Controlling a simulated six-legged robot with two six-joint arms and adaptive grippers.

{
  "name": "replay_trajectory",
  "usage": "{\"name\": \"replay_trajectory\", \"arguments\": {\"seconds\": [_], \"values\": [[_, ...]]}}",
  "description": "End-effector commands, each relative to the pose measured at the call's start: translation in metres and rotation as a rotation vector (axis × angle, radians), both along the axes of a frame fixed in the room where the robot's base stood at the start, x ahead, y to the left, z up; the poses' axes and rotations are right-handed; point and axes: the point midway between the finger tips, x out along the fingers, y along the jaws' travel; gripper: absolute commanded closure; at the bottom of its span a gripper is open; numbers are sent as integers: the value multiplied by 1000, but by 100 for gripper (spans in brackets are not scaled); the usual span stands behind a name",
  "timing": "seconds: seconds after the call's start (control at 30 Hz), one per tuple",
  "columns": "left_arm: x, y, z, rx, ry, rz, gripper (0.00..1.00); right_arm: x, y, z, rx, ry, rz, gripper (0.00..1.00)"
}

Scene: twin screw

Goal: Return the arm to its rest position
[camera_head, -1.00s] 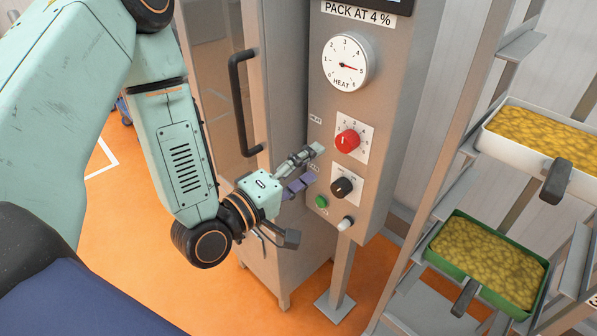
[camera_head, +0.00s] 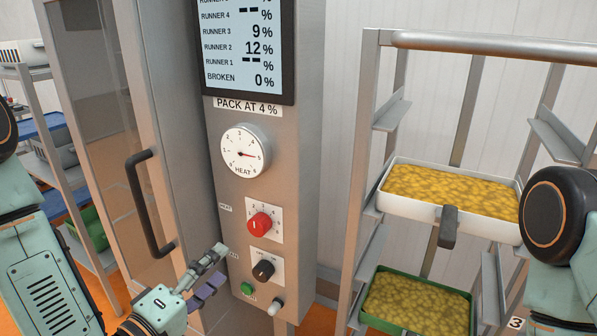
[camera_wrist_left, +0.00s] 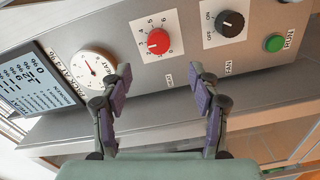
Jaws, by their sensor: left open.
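My left gripper (camera_head: 208,277) is in front of the lower part of the grey control panel (camera_head: 305,200), left of its knobs. In the left wrist view the same gripper (camera_wrist_left: 160,92) has its two purple-padded fingers wide apart, with nothing between them. The red HEAT knob (camera_head: 259,224), the black FAN knob (camera_head: 263,270) and the green RUN button (camera_head: 246,288) are clear of the fingers. The red knob (camera_wrist_left: 158,41) shows beyond the fingertips in the left wrist view. Part of my right arm (camera_head: 565,225) shows at the right edge; its gripper is outside the view.
A screen (camera_head: 243,45) and a HEAT dial (camera_head: 245,148) are above the knobs. A cabinet door with a black handle (camera_head: 148,203) is at left. At right, a rack (camera_head: 480,45) holds a white tray (camera_head: 403,208) and a green tray (camera_head: 385,327) of yellow pieces.

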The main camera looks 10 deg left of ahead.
Motion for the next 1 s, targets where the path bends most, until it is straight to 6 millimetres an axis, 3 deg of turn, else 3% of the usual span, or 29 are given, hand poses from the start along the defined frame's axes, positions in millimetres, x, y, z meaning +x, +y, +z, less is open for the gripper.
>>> {"name": "replay_trajectory", "arguments": {"seconds": [0.13, 0.27, 0.4, 0.5, 0.6, 0.7, 0.83, 1.0], "values": [[-4, 3, -44, 263, 122, -14, 38, 0, 0, 0, 0, 0, 0, 60], [-32, 6, -113, 579, 345, -108, 38, 0, 0, 0, 0, 0, 0, 60], [-92, 12, -184, 859, 608, -291, 38, 0, 0, -2, 0, 0, 0, 60], [-145, 18, -221, 1003, 787, -445, 38, 0, 0, -2, 0, 0, 0, 60], [-198, 24, -246, 1098, 944, -586, 38, 0, 0, -3, 0, 0, 0, 60], [-238, 28, -260, 1146, 1055, -671, 38, 0, 0, -4, 0, 0, 0, 60], [-261, 25, -269, 1176, 1083, -731, 38, 0, 0, -5, 0, 0, 0, 60], [-267, 25, -271, 1175, 1092, -743, 38, 0, 0, -5, 0, 0, 0, 60]]}}
